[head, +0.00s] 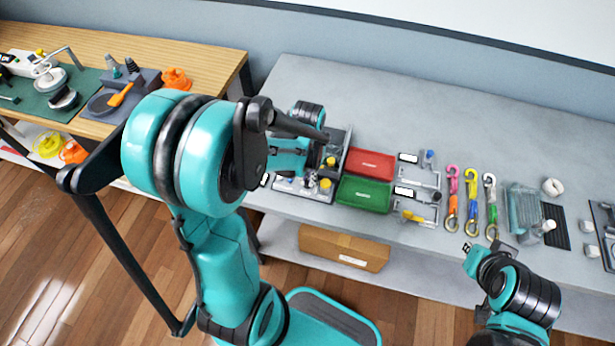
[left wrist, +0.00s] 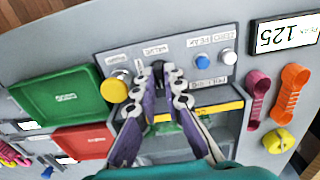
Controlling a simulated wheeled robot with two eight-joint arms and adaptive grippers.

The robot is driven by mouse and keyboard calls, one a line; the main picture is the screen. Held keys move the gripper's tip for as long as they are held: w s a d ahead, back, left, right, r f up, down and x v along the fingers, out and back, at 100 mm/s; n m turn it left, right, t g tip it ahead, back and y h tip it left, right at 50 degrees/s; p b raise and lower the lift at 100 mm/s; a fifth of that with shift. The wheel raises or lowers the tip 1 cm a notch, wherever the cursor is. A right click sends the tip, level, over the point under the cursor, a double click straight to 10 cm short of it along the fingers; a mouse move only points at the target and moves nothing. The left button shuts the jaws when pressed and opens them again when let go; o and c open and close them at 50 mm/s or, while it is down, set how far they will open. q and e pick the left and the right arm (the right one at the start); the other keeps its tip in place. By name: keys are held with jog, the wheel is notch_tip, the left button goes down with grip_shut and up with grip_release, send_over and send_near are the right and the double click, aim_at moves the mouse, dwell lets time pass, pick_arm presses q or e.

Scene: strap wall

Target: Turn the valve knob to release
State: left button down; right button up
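The valve knob (left wrist: 158,68) is a small dark knob on a grey panel, below an upside-down VALVE label in the left wrist view. My left gripper (left wrist: 160,82) has its two purple fingers with grey tips on either side of it. The gap is narrow, and I cannot tell whether both tips touch the knob. In the head view my left arm partly covers the panel unit (head: 341,150), and the fingers and knob are not clear there. My right gripper (head: 474,252) is low at the right, off the table's front edge, too small to read.
A yellow knob (left wrist: 113,90), a blue button (left wrist: 203,62) and a white button (left wrist: 228,55) sit near the valve knob. A display (left wrist: 285,36) reads 125, upside down. Red (head: 370,164) and green (head: 363,194) trays and coloured hook straps (head: 472,195) lie right of the unit.

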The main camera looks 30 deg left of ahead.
pick_arm(q)
jog(key=shift+m, duration=0.4)
jog(key=m, duration=0.3)
jog(key=shift+m, duration=0.4)
jog(key=m, duration=0.4)
jog(key=shift+b, duration=0.35)
jog(key=m, duration=0.5)
jog(key=shift+m, duration=2)
jog(key=c, duration=1.9)
grip_release()
jog(key=shift+r, duration=0.15)
